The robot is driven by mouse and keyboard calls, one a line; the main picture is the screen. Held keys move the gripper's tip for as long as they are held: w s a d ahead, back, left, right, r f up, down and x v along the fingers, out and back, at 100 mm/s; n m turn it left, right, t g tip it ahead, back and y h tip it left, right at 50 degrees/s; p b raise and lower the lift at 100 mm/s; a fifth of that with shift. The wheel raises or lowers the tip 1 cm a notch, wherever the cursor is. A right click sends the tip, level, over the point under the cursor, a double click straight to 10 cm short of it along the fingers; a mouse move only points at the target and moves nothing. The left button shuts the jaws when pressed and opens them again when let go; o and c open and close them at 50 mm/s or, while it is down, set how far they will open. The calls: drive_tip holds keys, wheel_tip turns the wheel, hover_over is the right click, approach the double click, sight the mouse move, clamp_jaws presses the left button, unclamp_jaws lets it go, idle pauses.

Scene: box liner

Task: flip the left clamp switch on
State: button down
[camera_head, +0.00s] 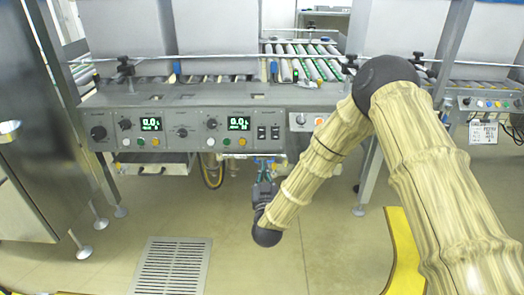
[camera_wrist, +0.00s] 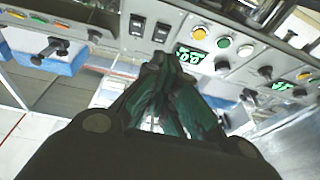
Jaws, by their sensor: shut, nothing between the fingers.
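Two dark rocker switches sit side by side on the grey control panel, the left one (camera_head: 261,133) and the right one (camera_head: 275,132). Their labels are too small to read, and I cannot tell their on or off positions. The wrist view shows the panel turned over, so the left switch (camera_wrist: 161,32) appears right of the other (camera_wrist: 137,25). My gripper (camera_head: 264,164) is shut and empty, just below the panel's lower edge in the head view, under the switches. In the wrist view its fingertips (camera_wrist: 162,61) are close to the switches, apparently without touching.
The panel (camera_head: 183,113) also carries knobs, green displays (camera_head: 239,123) and coloured buttons, including a yellow one (camera_wrist: 199,33) near the switches. A conveyor (camera_head: 300,67) lies behind it. A dark steel cabinet (camera_head: 40,130) stands left. The floor in front is open, with a grate (camera_head: 172,266).

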drive_tip(key=shift+w+a+r+m+t+h+b, duration=0.3)
drive_tip(key=shift+w+r+t+h+b, duration=0.25)
drive_tip(key=shift+r+t+b, duration=0.2)
drive_tip(key=shift+w, duration=0.1)
drive_tip(key=b, duration=0.4)
approach(261, 130)
wheel_tip(261, 130, up, 3)
drive_tip(key=shift+w+d+f+b, duration=0.1)
drive_tip(key=shift+w+f+b, duration=0.15)
drive_tip(key=shift+w+b, duration=0.6)
drive_tip(key=shift+w+d+f+b, duration=0.1)
drive_tip(key=shift+w+f+b, duration=0.15)
drive_tip(key=shift+w, duration=1.15)
drive_tip(key=shift+a+f, duration=0.15)
drive_tip(key=shift+a, duration=0.05)
